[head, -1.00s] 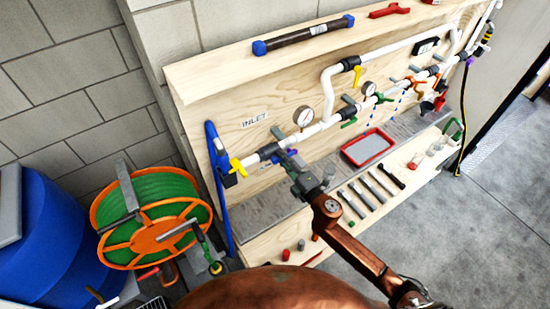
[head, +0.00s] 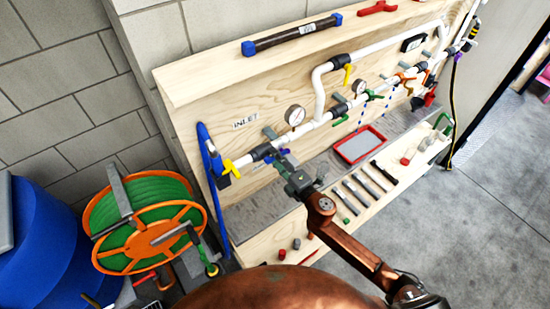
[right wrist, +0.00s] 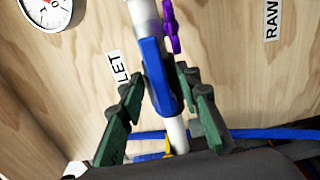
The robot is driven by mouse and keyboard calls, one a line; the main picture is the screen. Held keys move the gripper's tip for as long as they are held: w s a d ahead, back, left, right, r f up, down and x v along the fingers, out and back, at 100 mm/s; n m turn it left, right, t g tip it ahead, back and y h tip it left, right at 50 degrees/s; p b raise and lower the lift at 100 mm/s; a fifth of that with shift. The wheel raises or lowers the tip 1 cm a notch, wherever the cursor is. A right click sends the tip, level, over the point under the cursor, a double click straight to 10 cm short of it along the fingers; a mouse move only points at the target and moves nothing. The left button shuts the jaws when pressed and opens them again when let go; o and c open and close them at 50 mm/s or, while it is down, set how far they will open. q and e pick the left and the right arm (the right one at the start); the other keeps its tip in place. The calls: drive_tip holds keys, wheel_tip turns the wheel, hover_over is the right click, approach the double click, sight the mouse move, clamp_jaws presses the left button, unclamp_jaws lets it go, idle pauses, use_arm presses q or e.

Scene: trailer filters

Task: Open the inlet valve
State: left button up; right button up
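The INLET label (head: 245,121) is on the wooden panel above the left end of the white pipe (head: 312,124). A dark fitting (head: 264,152) sits on the pipe below it, with a yellow handle (head: 230,165) at its left end. In the right wrist view a blue lever-like part (right wrist: 156,70) lies along the pipe, with a purple handle (right wrist: 171,27) beyond it. My right gripper (head: 280,156) is at the pipe. In the wrist view its green fingers (right wrist: 160,87) stand open on either side of the blue part, the right one closer. My left gripper is out of view.
A pressure gauge (head: 294,115) is on the pipe to the right. A red tray (head: 376,134) and several tools lie on the shelf below. An orange hose reel (head: 148,238) and a blue barrel (head: 42,240) stand at the left. Open floor lies at the right.

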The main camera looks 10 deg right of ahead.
drive_tip(key=shift+s+d, duration=0.1)
drive_tip(key=shift+s, duration=0.1)
drive_tip(key=v, duration=1.1)
drive_tip(key=shift+s+d, duration=0.15)
drive_tip(key=shift+s, duration=0.15)
